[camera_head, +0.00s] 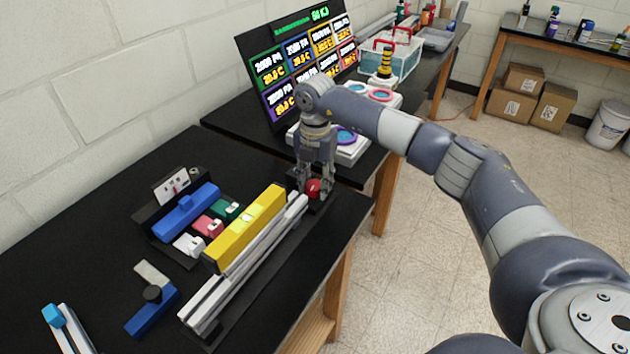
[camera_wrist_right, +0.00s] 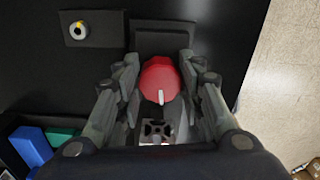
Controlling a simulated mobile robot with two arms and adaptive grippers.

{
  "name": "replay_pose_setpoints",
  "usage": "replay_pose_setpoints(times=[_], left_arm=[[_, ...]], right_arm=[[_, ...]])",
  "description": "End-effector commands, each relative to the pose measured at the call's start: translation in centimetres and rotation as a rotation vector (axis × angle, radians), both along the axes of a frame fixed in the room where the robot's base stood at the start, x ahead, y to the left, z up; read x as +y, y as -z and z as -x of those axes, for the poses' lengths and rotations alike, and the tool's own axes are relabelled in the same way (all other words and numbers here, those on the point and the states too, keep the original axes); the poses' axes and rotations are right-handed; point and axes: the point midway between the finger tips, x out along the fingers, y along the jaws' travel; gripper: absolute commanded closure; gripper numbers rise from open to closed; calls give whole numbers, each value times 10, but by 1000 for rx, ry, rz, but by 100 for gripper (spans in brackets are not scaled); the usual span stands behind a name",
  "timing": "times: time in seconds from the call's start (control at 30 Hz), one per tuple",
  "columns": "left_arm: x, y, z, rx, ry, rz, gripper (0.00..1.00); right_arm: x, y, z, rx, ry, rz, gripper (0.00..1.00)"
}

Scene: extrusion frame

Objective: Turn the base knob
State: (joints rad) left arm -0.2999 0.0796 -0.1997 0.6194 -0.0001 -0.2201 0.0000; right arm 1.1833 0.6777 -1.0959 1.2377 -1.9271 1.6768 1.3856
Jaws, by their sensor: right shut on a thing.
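The base knob is red with a white pointer mark. In the head view the red knob (camera_head: 313,187) sits at the far right end of the extrusion frame (camera_head: 245,265) on the black table. In the right wrist view the knob (camera_wrist_right: 161,80) lies between the fingers, with its white mark pointing toward the bottom of the picture. My right gripper (camera_head: 316,190) reaches down from above and is shut on the knob; its fingers (camera_wrist_right: 160,85) flank it on both sides. My left gripper is in neither view.
A yellow bar (camera_head: 245,228) lies along the extrusions. Left of it is a holder with a blue block (camera_head: 186,212) and small coloured blocks. A small round dial (camera_wrist_right: 76,30) is near the knob. A display board (camera_head: 300,60) stands behind.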

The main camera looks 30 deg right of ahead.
Motion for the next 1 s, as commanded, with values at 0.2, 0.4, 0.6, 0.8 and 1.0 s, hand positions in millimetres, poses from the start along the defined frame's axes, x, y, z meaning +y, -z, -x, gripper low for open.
replay_pose_setpoints(times=[0.2,0.4,0.6,0.8,1.0], left_arm=[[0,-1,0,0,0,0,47],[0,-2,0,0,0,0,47],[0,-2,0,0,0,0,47],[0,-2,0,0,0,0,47],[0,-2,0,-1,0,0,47]], right_arm=[[-1,-3,-2,-8,87,0,88],[-1,-3,-2,-9,120,1,88],[-1,-3,-2,-9,126,1,88],[-1,-3,-2,-9,125,1,88],[-1,-2,-1,-6,124,0,44]])
